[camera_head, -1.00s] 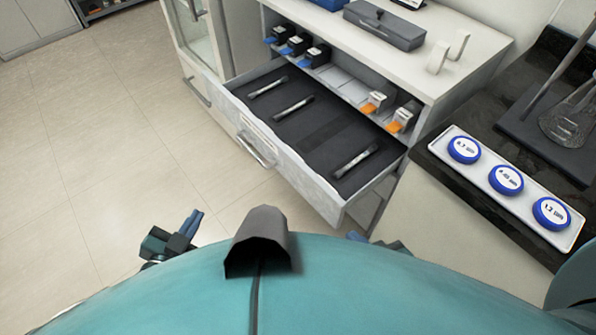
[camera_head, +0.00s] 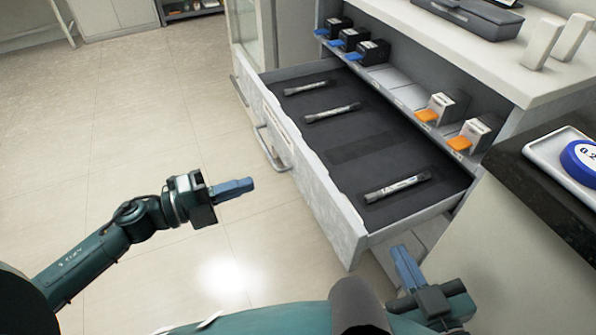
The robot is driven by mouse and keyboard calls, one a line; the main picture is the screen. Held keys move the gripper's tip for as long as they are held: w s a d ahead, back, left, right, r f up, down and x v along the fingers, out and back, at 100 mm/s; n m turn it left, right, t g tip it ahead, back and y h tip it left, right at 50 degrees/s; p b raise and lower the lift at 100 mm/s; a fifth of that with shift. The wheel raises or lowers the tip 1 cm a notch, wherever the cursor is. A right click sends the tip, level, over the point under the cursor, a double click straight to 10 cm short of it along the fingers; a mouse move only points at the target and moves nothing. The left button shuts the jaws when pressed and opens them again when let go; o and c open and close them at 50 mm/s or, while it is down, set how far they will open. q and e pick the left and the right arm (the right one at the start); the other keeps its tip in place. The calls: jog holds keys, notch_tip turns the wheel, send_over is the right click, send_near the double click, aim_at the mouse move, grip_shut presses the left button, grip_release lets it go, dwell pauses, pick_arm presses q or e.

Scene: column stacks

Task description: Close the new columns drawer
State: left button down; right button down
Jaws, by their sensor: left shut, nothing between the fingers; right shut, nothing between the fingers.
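The drawer (camera_head: 352,232) stands pulled out from the white cabinet. Its dark lined inside (camera_head: 365,150) holds several grey columns, two at the far left (camera_head: 332,112) and one at the near right (camera_head: 397,187). A bar handle (camera_head: 271,150) is on its front face. My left gripper (camera_head: 250,185) is shut and empty, pointing right toward the drawer front, apart from it and to the left of the handle's lower end. My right gripper (camera_head: 398,252) is shut and empty, low near the drawer's near right corner; I cannot tell whether it touches.
A shelf above the drawer holds black boxes with blue tabs (camera_head: 373,50) and boxes with orange tabs (camera_head: 474,137). A white tray (camera_head: 545,150) with a blue-rimmed disc lies on the dark counter at right. The floor at left is clear.

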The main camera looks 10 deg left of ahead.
aim_at(309, 164)
pick_arm(q)
jog(key=x, duration=1.1)
jog(key=shift+w+d+b, duration=0.15)
jog(key=shift+b, duration=0.2)
pick_arm(e)
jog(key=shift+a+t, duration=0.1)
jog(key=shift+t, duration=0.2)
pick_arm(q)
jog(key=shift+w+d, duration=0.1)
jog(key=shift+w+d+r, duration=0.1)
jog(key=shift+w+d, duration=0.05)
jog(key=shift+d, duration=0.1)
jog(key=b+x, duration=0.3)
jog(key=x, duration=2)
jog(key=shift+w+d+b, duration=0.15)
jog(key=shift+d+b, duration=0.05)
jog(key=shift+b, duration=0.1)
pick_arm(e)
jog(key=shift+s+a+n+t+y, duration=0.15)
jog(key=shift+a+n+t+y, duration=0.5)
jog(key=shift+y, duration=0.45)
jog(key=shift+r, duration=0.1)
